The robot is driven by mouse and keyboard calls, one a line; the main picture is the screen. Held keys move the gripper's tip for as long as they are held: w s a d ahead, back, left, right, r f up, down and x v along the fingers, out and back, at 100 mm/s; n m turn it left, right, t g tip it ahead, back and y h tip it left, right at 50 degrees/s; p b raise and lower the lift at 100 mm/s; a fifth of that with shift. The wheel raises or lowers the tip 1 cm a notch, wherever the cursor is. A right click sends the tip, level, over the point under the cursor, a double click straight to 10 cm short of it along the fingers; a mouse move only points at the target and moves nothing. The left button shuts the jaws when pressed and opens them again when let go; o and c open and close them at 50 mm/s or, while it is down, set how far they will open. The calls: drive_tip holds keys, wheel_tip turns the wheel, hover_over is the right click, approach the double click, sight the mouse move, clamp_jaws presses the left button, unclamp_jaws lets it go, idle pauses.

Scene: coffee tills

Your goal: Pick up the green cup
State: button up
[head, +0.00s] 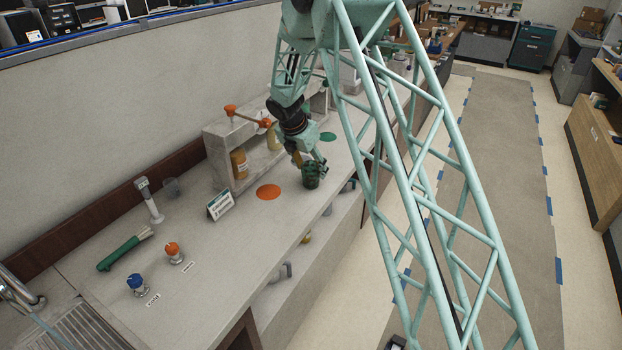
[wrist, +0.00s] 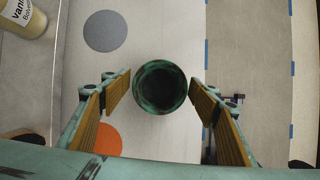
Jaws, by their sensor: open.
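The green cup (head: 310,176) stands upright on the grey counter near its front edge in the head view. In the wrist view the green cup (wrist: 160,87) is seen from above, dark inside, with its round opening facing me. My gripper (head: 308,165) is right at the cup in the head view. In the wrist view my gripper (wrist: 160,95) is open, with one ridged tan finger pad on each side of the cup and gaps between pads and cup. The cup's far side is hidden in the head view.
A shelf unit (head: 222,150) with jars stands at the back. A small sign (head: 220,205) stands nearby. The counter's front edge is close to the cup.

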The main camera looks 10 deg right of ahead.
drive_tip(key=shift+c, duration=0.5)
drive_tip(key=c, duration=0.9)
